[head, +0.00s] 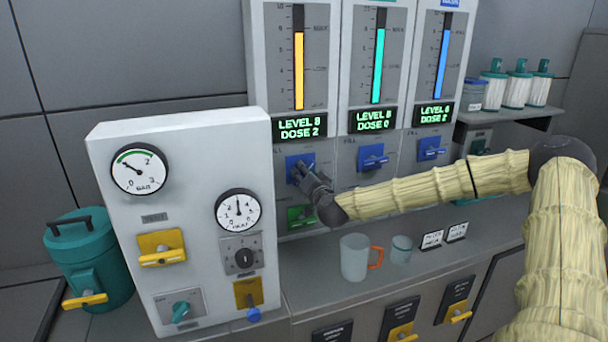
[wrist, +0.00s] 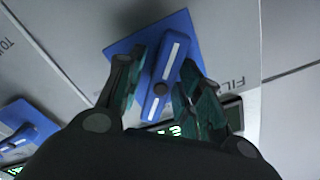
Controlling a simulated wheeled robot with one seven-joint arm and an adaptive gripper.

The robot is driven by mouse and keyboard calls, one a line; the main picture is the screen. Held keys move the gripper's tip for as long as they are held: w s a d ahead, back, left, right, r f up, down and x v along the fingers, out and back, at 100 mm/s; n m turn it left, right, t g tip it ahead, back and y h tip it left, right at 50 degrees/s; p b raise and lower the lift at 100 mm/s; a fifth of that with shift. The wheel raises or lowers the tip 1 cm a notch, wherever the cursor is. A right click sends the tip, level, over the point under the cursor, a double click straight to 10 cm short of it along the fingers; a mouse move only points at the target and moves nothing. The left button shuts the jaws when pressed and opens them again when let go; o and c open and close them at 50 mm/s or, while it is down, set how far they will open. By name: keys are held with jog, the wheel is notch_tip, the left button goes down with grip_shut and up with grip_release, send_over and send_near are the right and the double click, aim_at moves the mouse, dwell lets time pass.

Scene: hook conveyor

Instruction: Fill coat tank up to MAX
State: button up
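Three gauge panels stand at the back with orange (head: 299,70), teal (head: 377,65) and blue (head: 443,63) columns. Their displays read LEVEL 8 DOSE 2 (head: 300,127), LEVEL 8 DOSE 0 (head: 373,120) and LEVEL 8 DOSE 2 (head: 433,114). The tank names are cut off or unreadable, so I cannot tell which is coat. My gripper (head: 304,174) is at the blue fill valve (head: 293,161) under the orange gauge. In the wrist view, its fingers (wrist: 165,75) stand open on either side of the valve's handle (wrist: 166,75), with a small gap at the left finger.
A green valve (head: 298,216) sits below my gripper. A clear mug (head: 355,257) with an orange handle and a small cup (head: 401,249) stand on the counter. A white dial panel (head: 200,190) stands close on the left. More blue fill valves (head: 373,157) lie to the right.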

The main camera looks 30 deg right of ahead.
grip_shut()
jog(key=shift+f+m+b, duration=0.2)
jog(key=shift+m+b, duration=0.1)
jog(key=shift+b, duration=0.2)
jog(key=shift+m+b, duration=0.6)
jog(key=shift+b, duration=0.15)
jog(key=m+b, duration=0.2)
jog(key=shift+f+m+b, duration=0.15)
jog(key=shift+m+b, duration=0.15)
jog(key=shift+b, duration=0.05)
jog(key=m+b, duration=0.4)
jog(key=shift+m+b, duration=0.3)
jog(key=shift+r, duration=0.25)
